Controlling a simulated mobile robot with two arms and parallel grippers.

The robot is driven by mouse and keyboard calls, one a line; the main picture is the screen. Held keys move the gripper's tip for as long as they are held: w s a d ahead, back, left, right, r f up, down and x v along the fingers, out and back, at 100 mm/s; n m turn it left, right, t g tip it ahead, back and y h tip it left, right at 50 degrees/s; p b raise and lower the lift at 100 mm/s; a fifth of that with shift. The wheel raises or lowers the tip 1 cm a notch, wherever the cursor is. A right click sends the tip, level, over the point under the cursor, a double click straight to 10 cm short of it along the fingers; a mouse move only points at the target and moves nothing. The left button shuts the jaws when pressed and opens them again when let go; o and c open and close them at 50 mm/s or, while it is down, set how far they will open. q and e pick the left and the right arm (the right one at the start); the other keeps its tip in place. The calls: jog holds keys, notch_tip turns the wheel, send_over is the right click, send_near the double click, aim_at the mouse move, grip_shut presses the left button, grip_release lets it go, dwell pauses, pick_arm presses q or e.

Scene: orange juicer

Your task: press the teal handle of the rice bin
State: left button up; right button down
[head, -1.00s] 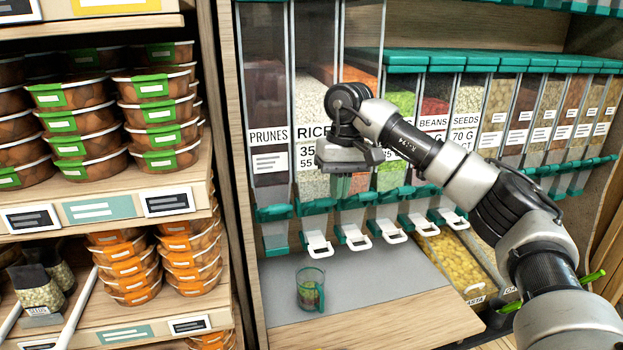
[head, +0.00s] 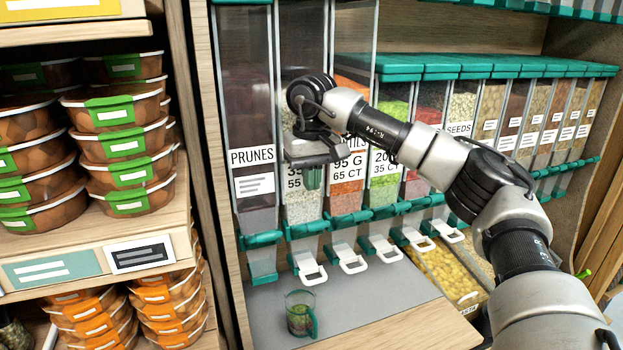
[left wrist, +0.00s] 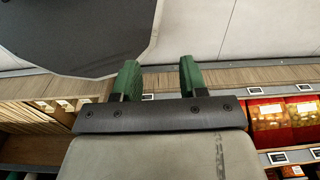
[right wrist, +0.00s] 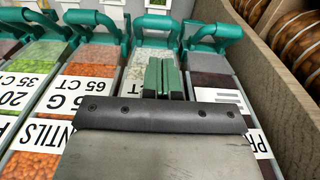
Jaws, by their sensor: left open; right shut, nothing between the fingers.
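The rice bin (head: 303,208) is the clear bin with white grains, just right of the prunes bin. Its teal handle (head: 305,230) spans the bin's lower front and also shows in the right wrist view (right wrist: 156,24). My right gripper (head: 312,180) is shut and empty, with its green fingers pointing down in front of the rice bin's label, above the handle and apart from it. In the right wrist view its fingers (right wrist: 166,76) overlap the rice bin. My left gripper (left wrist: 160,78) is open and empty, away from the bins. My right gripper hides part of the rice label.
A clear cup with a green handle (head: 299,313) stands on the grey counter (head: 365,305) below the bins. The prunes bin (head: 250,140) is left of the rice bin; the lentils bin (head: 347,196) is right. Stacked food tubs (head: 125,150) fill the left shelf.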

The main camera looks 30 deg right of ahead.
aim_at(312, 210)
notch_tip(312, 210, down, 3)
jog(key=shift+s+d+f+p, duration=0.1)
jog(key=shift+p, duration=0.25)
notch_tip(312, 210, down, 3)
jog(key=shift+f+p, duration=0.15)
jog(key=shift+p, duration=0.25)
jog(key=shift+f, duration=0.35)
pick_arm(q)
jog(key=shift+w+d+r, duration=0.1)
jog(key=shift+w+r, duration=0.2)
jog(key=shift+r, duration=0.2)
jog(key=shift+w+r, duration=0.3)
jog(key=shift+r, duration=0.2)
